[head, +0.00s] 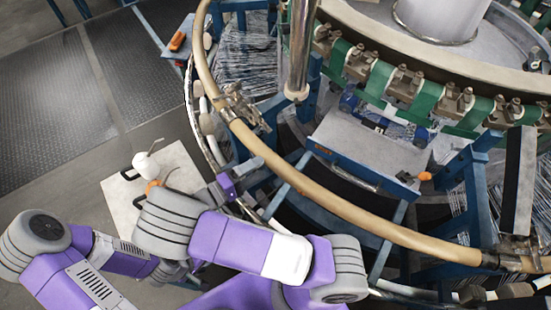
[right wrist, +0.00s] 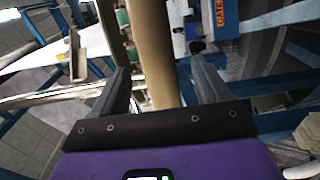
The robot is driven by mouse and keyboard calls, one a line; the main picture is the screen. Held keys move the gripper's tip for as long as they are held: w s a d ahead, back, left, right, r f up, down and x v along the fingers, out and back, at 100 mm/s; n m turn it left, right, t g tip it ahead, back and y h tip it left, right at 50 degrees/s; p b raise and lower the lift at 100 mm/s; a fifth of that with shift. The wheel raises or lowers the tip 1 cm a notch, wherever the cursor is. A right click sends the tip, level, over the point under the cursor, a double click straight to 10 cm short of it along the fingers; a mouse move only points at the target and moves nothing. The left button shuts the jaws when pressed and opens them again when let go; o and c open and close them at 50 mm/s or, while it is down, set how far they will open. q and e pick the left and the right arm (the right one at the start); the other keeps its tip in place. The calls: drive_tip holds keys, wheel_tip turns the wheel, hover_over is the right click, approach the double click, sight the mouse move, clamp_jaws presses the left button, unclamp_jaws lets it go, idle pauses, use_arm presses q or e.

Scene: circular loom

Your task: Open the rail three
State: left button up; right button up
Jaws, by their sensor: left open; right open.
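A tan curved rail (head: 330,205) runs around the front of the loom between a metal clamp (head: 243,108) at upper left and another clamp (head: 515,250) at lower right. I see no number on it. My right gripper (head: 250,172) is at the rail's left part. In the right wrist view its two fingers (right wrist: 160,88) are open, with the tan rail (right wrist: 152,45) passing between them; contact cannot be told. My left gripper (head: 183,272) is low in the head view, mostly hidden behind my right forearm, and its fingers are not clear.
A white board (head: 120,190) with a white item (head: 146,163) stands left of the loom. Blue frame posts (head: 470,190) and a grey plate (head: 370,145) lie inside the rail. A vertical metal pole (head: 300,45) stands behind it. The floor at upper left is clear.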

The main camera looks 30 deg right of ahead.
sight(277, 157)
drive_tip(key=shift+w+d+r+b, duration=0.15)
drive_tip(key=shift+w+d, duration=0.05)
drive_tip(key=shift+d, duration=1.8)
drive_tip(key=shift+w+d+r+b, duration=0.1)
drive_tip(key=shift+w+d+b, duration=0.05)
drive_tip(key=shift+d, duration=1.8)
